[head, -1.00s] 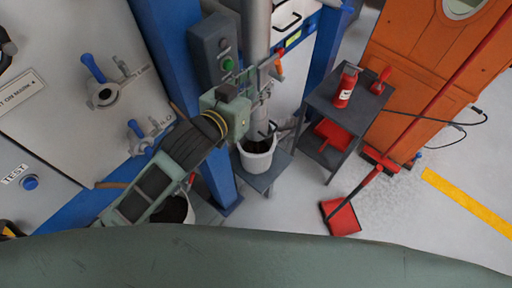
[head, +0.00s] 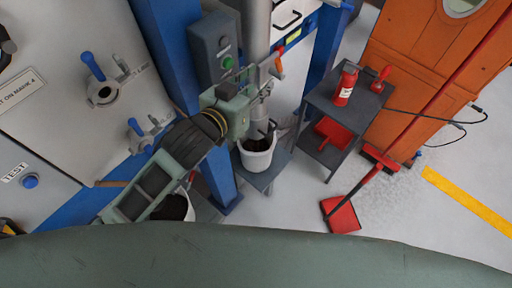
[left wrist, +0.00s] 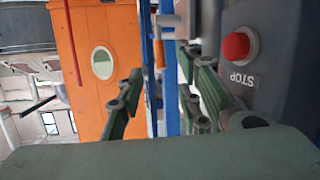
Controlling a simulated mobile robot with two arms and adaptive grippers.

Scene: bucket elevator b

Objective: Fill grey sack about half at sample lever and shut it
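My left gripper (head: 252,82) is beside the grey control box, in front of the vertical pipe (head: 257,30). In the left wrist view its two fingers (left wrist: 165,82) stand apart with nothing between them. A lever with an orange handle (head: 278,67) sits at the pipe, near the fingers; I cannot tell whether they touch. A pale, open-topped container (head: 258,160) with dark contents stands on a small grey stand below the pipe. It may be the sack; its fill level is unclear. My right gripper is not in view.
The control box (head: 211,45) has a green button; a red STOP button (left wrist: 237,47) is close in the left wrist view. A blue post (head: 168,50) stands beside my arm. Another dark-filled container (head: 178,209) is partly hidden.

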